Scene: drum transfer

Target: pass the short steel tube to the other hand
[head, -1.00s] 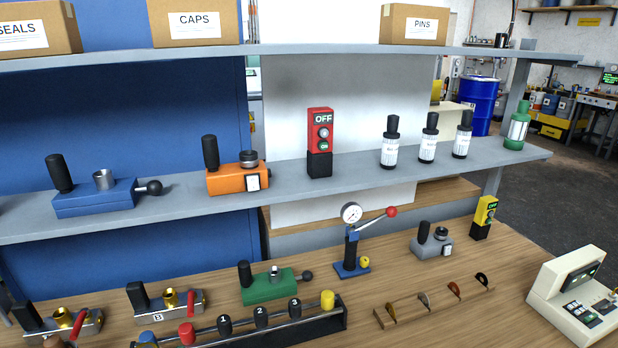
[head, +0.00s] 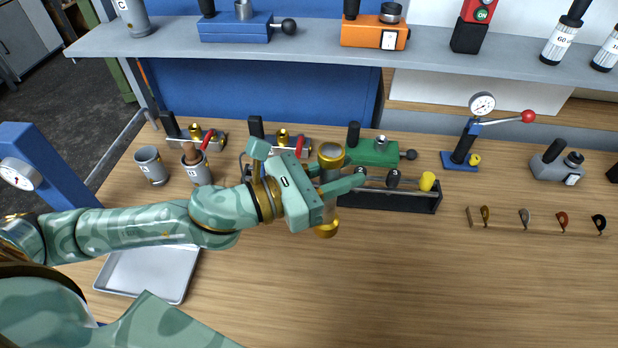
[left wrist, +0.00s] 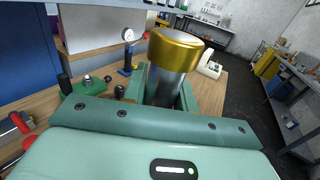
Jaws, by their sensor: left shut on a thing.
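The short steel tube has a bare steel middle and gold bands at its ends. In the head view the tube (head: 330,173) stands roughly upright, held above the wooden bench. My green left gripper (head: 338,188) is shut on it around the middle, one gold end above the fingers and one below. In the left wrist view the tube (left wrist: 168,86) rises between the fingers, its gold end up; its lower part is hidden by the hand. My right gripper is in neither view now.
Behind the tube stand a black rack (head: 400,198) with knobs and a green fixture (head: 375,153). A gauge press (head: 460,160) with a red-tipped lever is further right. An empty metal tray (head: 146,275) lies at left. The bench's front right is clear.

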